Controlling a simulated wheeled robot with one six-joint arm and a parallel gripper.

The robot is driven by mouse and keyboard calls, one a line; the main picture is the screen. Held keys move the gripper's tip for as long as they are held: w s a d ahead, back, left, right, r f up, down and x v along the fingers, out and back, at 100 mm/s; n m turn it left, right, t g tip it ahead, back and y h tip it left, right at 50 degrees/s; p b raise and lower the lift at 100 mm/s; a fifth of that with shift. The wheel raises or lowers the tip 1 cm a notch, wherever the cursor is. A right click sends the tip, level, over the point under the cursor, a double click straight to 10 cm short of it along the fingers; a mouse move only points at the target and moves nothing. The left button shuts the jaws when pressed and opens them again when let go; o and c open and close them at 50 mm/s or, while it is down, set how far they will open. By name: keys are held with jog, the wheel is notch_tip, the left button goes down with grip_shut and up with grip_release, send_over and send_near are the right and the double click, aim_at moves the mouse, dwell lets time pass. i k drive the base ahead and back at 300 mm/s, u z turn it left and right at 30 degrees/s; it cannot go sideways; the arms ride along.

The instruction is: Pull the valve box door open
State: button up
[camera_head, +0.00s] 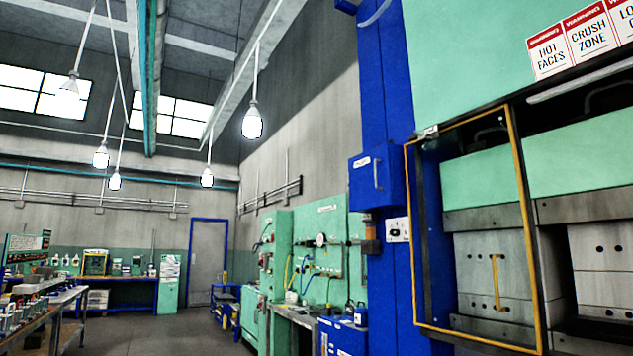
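A blue box (359,188), which looks like the valve box, is mounted on the blue press column at about the middle right. Its door faces me and appears shut. A grey vertical bar handle (378,174) is on the door, right of its middle. A small white label (362,162) is at the door's upper left. My gripper is not in view, so its position relative to the box is hidden.
Right of the box, a yellow-framed guard (527,225) stands in front of the press opening. A small switch plate (397,230) is below the box. Green cabinets (325,225) and a bench stand behind it. The floor (175,335) at left centre is clear.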

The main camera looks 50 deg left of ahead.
aim_at(369, 173)
jog(key=u, duration=1.4)
jog(key=i, duration=1.45)
jog(key=u, duration=0.1)
